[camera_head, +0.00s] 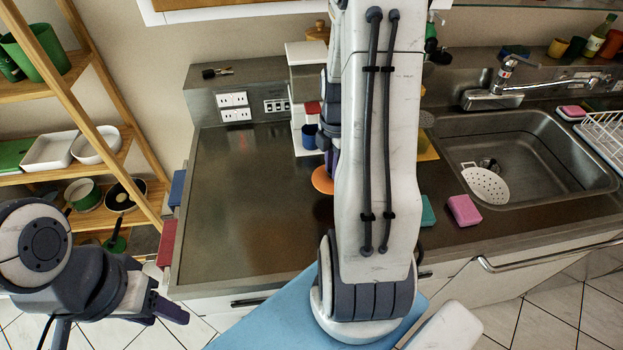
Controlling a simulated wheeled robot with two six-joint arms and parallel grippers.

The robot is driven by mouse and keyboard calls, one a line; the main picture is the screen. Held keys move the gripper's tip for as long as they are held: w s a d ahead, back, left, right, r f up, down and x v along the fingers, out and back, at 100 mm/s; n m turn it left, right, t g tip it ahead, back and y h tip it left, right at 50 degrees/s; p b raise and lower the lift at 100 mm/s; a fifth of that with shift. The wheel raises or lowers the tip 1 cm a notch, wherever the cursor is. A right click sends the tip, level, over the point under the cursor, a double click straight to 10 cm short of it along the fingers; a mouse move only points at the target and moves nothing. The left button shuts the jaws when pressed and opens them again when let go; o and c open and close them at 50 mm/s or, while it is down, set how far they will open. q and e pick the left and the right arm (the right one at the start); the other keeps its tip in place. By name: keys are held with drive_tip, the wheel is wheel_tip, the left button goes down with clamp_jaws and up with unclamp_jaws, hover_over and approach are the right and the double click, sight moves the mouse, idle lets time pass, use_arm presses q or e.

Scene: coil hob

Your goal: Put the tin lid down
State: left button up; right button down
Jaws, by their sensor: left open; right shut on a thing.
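An orange disc (321,181), which looks like the tin lid, shows at the left edge of my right arm, over the steel counter (235,215). The arm hides its right part. My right gripper (331,168) is just above the disc and mostly hidden behind the arm. It is shut on the disc; I cannot tell whether the disc touches the counter. My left gripper (172,310) is open and empty at the lower left, in front of the counter and away from the disc.
A white machine (305,85) and a blue mug (309,137) stand behind the disc. The counter left of it is clear. A pink sponge (464,210), a teal block (428,211) and the sink (530,150) are to the right. A wooden shelf (75,95) stands at the left.

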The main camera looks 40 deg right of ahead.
sight(313, 176)
drive_tip(key=w+a+f, duration=0.1)
drive_tip(key=w, duration=0.1)
drive_tip(key=w+a+f+p, duration=0.1)
drive_tip(key=w+a+f, duration=0.1)
wheel_tip(313, 176, down, 4)
drive_tip(key=shift+r+p, duration=0.15)
drive_tip(key=shift+p, duration=0.35)
drive_tip(key=shift+f, duration=0.2)
drive_tip(key=shift+f, duration=0.2)
drive_tip(key=c, duration=0.7)
unclamp_jaws()
drive_tip(key=shift+r, duration=0.1)
